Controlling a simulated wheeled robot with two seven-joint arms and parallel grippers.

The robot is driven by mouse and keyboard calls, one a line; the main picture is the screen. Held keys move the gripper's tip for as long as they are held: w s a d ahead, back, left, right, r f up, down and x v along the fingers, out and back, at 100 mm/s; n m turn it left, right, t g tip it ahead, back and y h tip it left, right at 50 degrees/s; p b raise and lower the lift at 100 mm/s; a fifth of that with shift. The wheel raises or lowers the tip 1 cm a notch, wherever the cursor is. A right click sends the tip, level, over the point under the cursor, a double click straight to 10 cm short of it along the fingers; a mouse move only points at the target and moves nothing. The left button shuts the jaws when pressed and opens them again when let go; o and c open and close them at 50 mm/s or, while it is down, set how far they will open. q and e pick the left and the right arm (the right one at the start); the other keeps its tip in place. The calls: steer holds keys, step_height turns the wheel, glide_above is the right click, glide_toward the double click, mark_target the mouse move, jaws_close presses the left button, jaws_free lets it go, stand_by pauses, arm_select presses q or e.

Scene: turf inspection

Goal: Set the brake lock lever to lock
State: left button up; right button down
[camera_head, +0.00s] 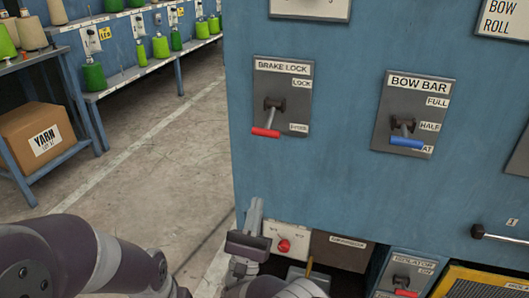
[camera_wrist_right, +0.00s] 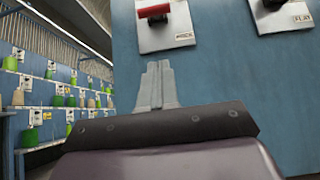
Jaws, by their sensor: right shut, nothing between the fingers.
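The brake lock lever has a red handle (camera_head: 265,132) on a grey plate (camera_head: 298,85) marked BRAKE LOCK, on the blue cabinet face. In the right wrist view the red handle (camera_wrist_right: 154,11) is at the top, above the fingers. My right gripper (camera_head: 257,203) is shut and empty, below the plate and apart from the lever. Its fingertips (camera_wrist_right: 158,64) point up towards the plate in the wrist view. My left gripper is out of view.
A BOW BAR plate with a blue lever (camera_head: 406,142) is right of the brake lock. Below are a red knob (camera_head: 284,245), an isolator lever (camera_head: 405,293) and a black-tipped handle (camera_head: 478,231). Shelves of yarn cones and a carton (camera_head: 38,137) stand left, across open floor.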

mark_target(267, 136)
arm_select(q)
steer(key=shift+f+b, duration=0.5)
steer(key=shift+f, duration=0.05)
arm_select(e)
steer(key=s+r+x, duration=0.2)
steer(key=x, duration=1.1)
steer(key=shift+a, duration=0.4)
steer(key=shift+f, duration=0.1)
steer(key=shift+s+a, duration=0.1)
steer(key=shift+a, duration=0.05)
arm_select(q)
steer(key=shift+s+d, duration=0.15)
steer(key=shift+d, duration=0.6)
arm_select(e)
steer(key=shift+s+r+g, duration=0.2)
steer(key=shift+r+g, duration=0.1)
steer(key=shift+g, duration=0.2)
